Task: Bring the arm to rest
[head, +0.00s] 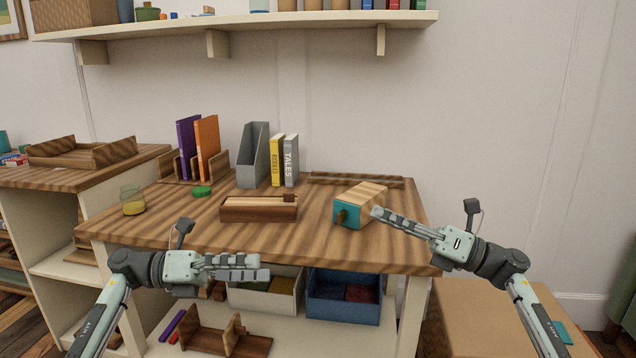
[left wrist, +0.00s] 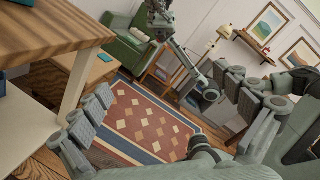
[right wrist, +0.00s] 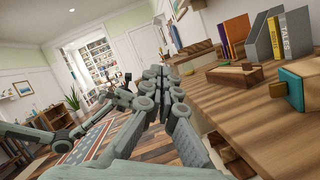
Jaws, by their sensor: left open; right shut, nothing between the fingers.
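My left gripper (head: 262,267) is in front of the desk's front edge in the head view, pointing right. Its fingers stand apart and empty in the left wrist view (left wrist: 165,105). My right gripper (head: 376,213) points left over the right side of the desk (head: 290,240), its tips beside a wooden box with a teal front (head: 347,213) in the picture. Its fingers are together with nothing between them, as the right wrist view shows (right wrist: 168,80). Whether the right fingertips touch the box cannot be told.
On the desk stand a lidded wooden box (head: 258,209), a grey file holder (head: 252,160), books (head: 284,162), a green lid (head: 202,191) and a glass (head: 132,203). Bins (head: 343,305) sit on the shelf below. A wall shelf (head: 240,29) hangs above.

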